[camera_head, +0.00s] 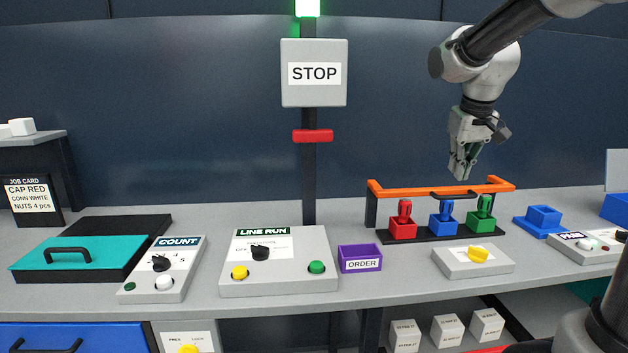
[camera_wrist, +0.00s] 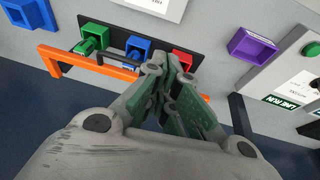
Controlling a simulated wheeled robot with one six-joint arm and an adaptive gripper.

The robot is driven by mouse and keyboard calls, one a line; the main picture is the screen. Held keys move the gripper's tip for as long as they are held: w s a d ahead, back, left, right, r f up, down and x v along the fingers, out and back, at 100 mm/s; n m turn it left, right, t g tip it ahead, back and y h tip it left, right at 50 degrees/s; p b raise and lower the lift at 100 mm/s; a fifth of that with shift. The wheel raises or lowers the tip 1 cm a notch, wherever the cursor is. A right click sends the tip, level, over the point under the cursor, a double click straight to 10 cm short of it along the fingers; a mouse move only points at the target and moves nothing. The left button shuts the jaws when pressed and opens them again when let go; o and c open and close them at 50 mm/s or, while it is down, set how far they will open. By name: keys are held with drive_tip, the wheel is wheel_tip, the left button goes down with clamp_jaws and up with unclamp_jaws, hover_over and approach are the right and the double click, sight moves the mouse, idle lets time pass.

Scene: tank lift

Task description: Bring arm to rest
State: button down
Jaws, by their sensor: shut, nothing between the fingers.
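My arm reaches in from the top right in the head view, and my gripper (camera_head: 461,172) hangs pointing down. It is shut and empty, just above and behind the orange rail (camera_head: 440,190). In the wrist view the closed fingers of my gripper (camera_wrist: 172,72) show over the rack, with the orange rail (camera_wrist: 85,66) passing behind them. Below the rail stand a red holder (camera_head: 403,222), a blue holder (camera_head: 443,224) and a green holder (camera_head: 481,220), each with a piece of its own colour in it.
A STOP box (camera_head: 314,73) hangs on a dark post with a green light on top. The LINE RUN panel (camera_head: 272,275), the COUNT panel (camera_head: 160,277), a purple ORDER bin (camera_head: 360,250) and a teal lid (camera_head: 110,255) stand on the grey bench. Open space lies above the bench.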

drive_tip(key=s+f, duration=0.2)
drive_tip(key=s, duration=1)
drive_tip(key=s+a+f+y, duration=0.1)
drive_tip(key=s+f, duration=0.1)
drive_tip(key=s, duration=1)
drive_tip(key=shift+a+f+t, duration=0.2)
drive_tip(key=shift+f+t, duration=0.15)
drive_tip(key=shift+t, duration=0.05)
